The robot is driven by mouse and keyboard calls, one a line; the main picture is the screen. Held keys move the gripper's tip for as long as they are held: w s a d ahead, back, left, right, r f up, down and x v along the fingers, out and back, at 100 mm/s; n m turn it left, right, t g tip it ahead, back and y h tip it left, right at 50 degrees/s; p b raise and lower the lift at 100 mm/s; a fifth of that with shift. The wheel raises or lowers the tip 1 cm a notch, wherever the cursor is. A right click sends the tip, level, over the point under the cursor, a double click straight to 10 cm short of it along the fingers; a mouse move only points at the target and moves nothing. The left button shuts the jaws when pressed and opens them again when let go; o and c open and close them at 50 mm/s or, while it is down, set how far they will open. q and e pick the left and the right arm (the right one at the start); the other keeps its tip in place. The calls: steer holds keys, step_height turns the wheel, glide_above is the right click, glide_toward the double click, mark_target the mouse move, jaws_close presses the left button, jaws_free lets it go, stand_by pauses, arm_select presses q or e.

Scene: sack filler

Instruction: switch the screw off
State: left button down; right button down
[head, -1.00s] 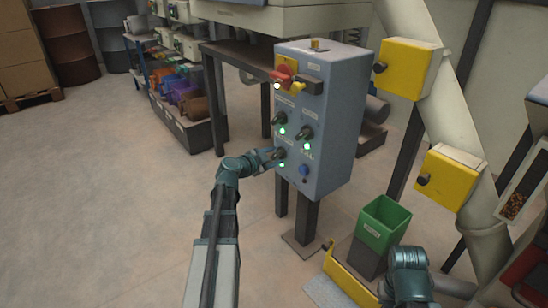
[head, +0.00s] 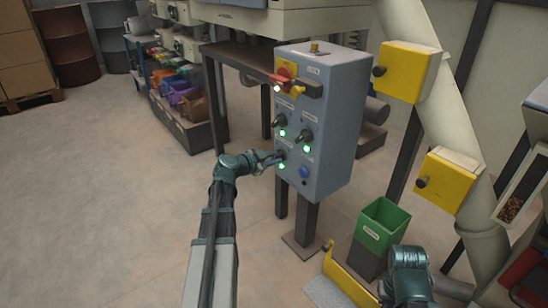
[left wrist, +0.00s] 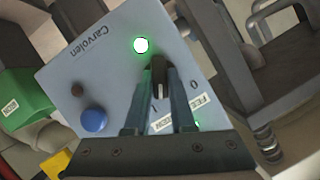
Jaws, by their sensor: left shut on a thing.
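The grey-blue control box (head: 340,120) stands on a post in the head view. Several black rotary knobs sit on its front, with lit green lamps below them. My left gripper (head: 274,159) is at the lowest left knob. In the left wrist view the fingers (left wrist: 158,88) are shut on this black knob (left wrist: 158,68). A label reading FEED SCREW (left wrist: 163,123), partly hidden by a finger, lies by it, with the marks 0 and I. Green light (left wrist: 197,124) shows beside the fingers; the lamp below the knob (head: 281,166) is lit.
A red and yellow switch (head: 284,76) and a blue button (head: 303,172) are also on the box. Yellow boxes (head: 408,70) hang on the pipe at right. A green bin (head: 383,222) stands below. The floor at left is clear.

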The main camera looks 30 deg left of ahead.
arm_select(q)
steer(key=shift+w+a+n+g+h+p, duration=0.15)
steer(key=shift+n+g+h+p, duration=0.25)
steer(key=shift+n, duration=0.6)
steer(key=shift+a+n+g+h, duration=0.1)
steer(key=shift+n+g+h, duration=0.2)
steer(key=shift+n+h, duration=0.75)
steer(key=shift+a+f+n+h+b, duration=0.15)
steer(key=shift+n+h+b, duration=0.4)
steer(key=shift+n, duration=0.7)
steer(key=shift+n+g+h+b, duration=0.3)
steer(key=shift+n+h+b, duration=0.2)
steer(key=shift+n+h, duration=0.45)
steer(key=shift+n, duration=0.35)
steer(key=c, duration=0.8)
jaws_free()
steer(key=shift+o, duration=0.2)
